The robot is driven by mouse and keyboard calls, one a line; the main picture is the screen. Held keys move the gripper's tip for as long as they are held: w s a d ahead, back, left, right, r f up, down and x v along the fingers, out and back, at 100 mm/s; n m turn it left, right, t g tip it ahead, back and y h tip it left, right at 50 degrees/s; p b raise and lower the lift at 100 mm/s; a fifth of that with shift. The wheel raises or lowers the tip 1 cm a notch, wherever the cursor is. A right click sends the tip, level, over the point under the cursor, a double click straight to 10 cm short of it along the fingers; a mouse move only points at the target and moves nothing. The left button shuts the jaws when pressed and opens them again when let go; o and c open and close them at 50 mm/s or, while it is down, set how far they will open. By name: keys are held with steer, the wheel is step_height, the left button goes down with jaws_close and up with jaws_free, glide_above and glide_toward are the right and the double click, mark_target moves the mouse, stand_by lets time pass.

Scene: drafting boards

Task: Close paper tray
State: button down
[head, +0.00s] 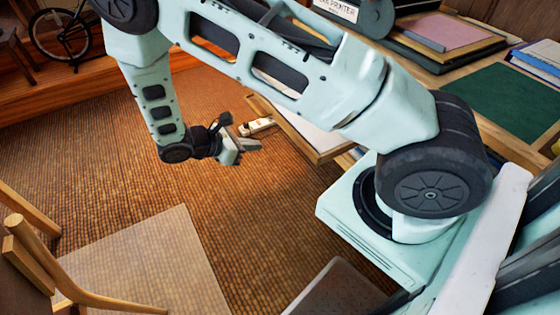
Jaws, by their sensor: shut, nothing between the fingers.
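A wooden tray (330,151) with white paper in it sticks out from the desk, behind my arm; it looks pulled out. Its front edge slants down to the right, and my arm hides much of its far part. My gripper (250,145) is shut and empty, left of the tray's front edge and apart from it in the picture. How far apart they are in depth I cannot tell.
A printer (374,18) with a label stands at the desk's back. A green mat (505,100) and a pink sheet (446,31) lie on the desk. A wooden chair (30,240) stands lower left, by a pale floor mat (160,262). Open floor lies left of my gripper.

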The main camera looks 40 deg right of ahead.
glide_toward(299, 141)
step_height(299, 141, down, 4)
steer(key=d, duration=0.2)
steer(key=shift+s+d+r+b, duration=0.15)
steer(key=shift+s+d+b, duration=0.1)
steer(key=shift+d, duration=0.25)
steer(key=shift+s+d+r+b, duration=0.15)
steer(key=shift+s+d, duration=0.15)
steer(key=shift+d, duration=0.2)
steer(key=shift+s+d, duration=0.15)
steer(key=shift+d, duration=0.45)
steer(key=shift+d, duration=0.15)
